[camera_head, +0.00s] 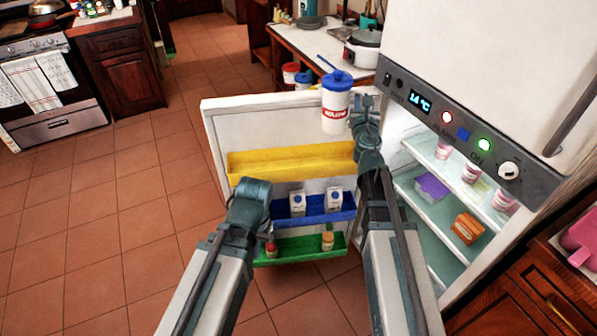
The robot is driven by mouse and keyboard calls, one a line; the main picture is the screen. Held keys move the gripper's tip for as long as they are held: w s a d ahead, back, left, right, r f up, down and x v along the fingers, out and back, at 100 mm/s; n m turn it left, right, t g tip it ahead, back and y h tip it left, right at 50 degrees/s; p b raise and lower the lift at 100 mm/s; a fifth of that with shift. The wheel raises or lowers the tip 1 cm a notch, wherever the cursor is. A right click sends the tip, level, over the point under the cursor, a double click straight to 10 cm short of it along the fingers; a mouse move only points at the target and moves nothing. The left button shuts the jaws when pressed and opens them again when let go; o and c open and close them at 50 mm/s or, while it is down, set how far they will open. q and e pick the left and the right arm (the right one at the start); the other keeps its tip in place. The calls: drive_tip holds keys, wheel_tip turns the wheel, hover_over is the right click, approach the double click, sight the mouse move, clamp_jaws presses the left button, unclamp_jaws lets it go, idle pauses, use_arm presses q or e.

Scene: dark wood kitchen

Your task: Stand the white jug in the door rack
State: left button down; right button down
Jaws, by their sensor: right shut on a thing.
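The white jug (335,108) has a blue lid and red lettering. It is upright, above the right part of the yellow door rack (290,163), with a visible gap between its base and the rack. My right gripper (362,108) is at the jug's right side, shut on it. The yellow rack looks empty. The open fridge door also bears a blue rack (318,217) and a green rack (300,246). My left gripper (250,190) is in front of the door's left part, away from the jug; its fingers do not show clearly.
Two white cartons (298,203) stand in the blue rack, and small bottles (327,240) stand in the green rack. The fridge shelves (425,215) at right hold tubs and boxes. A counter with a rice cooker (364,47) is behind the door. The tiled floor at left is clear.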

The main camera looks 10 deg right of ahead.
sight(338, 133)
drive_tip(key=w+a+n+y, duration=0.1)
drive_tip(key=w+a+y, duration=0.1)
drive_tip(key=a+y, duration=0.1)
drive_tip(key=w+a+n+y, duration=0.1)
drive_tip(key=a, duration=0.1)
drive_tip(key=shift+w+f+n, duration=0.3)
wheel_tip(338, 133, down, 14)
drive_tip(key=b, duration=1.4)
drive_tip(key=shift+f+b, duration=0.1)
drive_tip(key=shift+b, duration=0.2)
wheel_tip(338, 133, down, 4)
drive_tip(key=b, duration=0.3)
drive_tip(key=shift+b, duration=0.4)
drive_tip(key=shift+f, duration=0.1)
drive_tip(key=c, duration=0.8)
unclamp_jaws()
drive_tip(key=shift+c, duration=0.2)
